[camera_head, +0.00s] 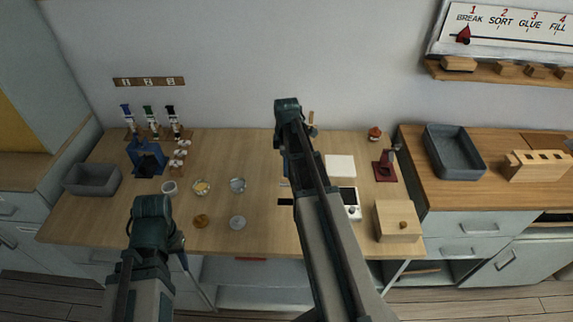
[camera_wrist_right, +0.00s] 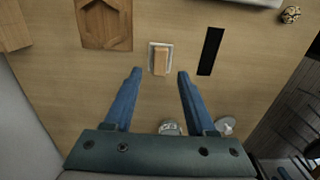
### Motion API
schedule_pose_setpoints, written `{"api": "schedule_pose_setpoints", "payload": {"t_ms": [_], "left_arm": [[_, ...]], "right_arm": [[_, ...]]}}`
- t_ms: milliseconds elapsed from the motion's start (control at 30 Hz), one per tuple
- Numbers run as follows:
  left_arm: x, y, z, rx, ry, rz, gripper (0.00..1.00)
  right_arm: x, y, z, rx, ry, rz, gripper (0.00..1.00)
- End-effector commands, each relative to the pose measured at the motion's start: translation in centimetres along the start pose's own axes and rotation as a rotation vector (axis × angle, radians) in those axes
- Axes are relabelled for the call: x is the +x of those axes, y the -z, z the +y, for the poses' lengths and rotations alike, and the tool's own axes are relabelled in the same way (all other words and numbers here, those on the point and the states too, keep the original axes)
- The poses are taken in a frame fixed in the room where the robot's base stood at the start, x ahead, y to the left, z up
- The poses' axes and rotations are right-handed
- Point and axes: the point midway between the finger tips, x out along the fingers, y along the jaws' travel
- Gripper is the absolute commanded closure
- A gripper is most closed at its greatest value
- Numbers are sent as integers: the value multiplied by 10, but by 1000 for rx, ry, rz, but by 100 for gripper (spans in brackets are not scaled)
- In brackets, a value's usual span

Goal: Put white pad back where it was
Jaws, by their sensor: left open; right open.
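A flat white square (camera_head: 340,166), which looks like the white pad, lies on the wooden table right of my right arm in the head view. My right gripper (camera_head: 288,106) is over the back of the table, left of it and apart. In the right wrist view my right gripper (camera_wrist_right: 159,74) is open and empty. A small pale tray with a wooden block (camera_wrist_right: 160,60) lies beyond and between its fingertips. My left gripper (camera_head: 152,208) is at the table's front left, open; its fingers are mostly hidden. Whether the white edge at the wrist view's top is the pad, I cannot tell.
A white device (camera_head: 352,204) and a wooden box (camera_head: 397,221) stand at the front right. A dark red stand (camera_head: 385,166) is behind them. Small dishes (camera_head: 202,187) and a grey bin (camera_head: 92,179) are at left. My right arm hides the table's middle.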

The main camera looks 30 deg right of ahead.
Motion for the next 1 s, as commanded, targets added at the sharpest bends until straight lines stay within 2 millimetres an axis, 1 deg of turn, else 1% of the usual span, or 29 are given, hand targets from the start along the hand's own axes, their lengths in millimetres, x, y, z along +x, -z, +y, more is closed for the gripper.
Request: {"api": "schedule_pose_setpoints", "payload": {"t_ms": [33, 300, 400, 533, 800, 867, 900, 967, 1000], "left_arm": [[-17, -1, -2, 0, 0, 0, 50], [-57, -3, -5, 0, 0, 0, 50], [-66, -4, -6, 0, 0, 0, 50], [-70, -4, -7, 0, 0, 0, 50], [-69, -4, -7, 0, 0, 0, 50], [-69, -4, -7, 0, 0, 0, 50], [-69, -4, -7, 0, 0, 0, 50], [-69, -4, -7, 0, 0, 0, 50], [-69, -4, -7, 0, 0, 0, 50]], "right_arm": [[-17, 0, 0, 0, 0, 0, 44], [-57, 0, 0, 0, 0, 0, 44], [-66, 0, 0, 0, 0, 0, 44], [-70, 0, 0, 0, 0, 0, 44], [-69, 1, -1, 1, 0, 0, 44], [-69, 7, -6, 9, 1, -2, 44], [-69, 15, -14, 21, 2, -4, 44], [-69, 33, -33, 57, 3, -10, 44], [-69, 49, -50, 91, 4, -16, 44]]}}
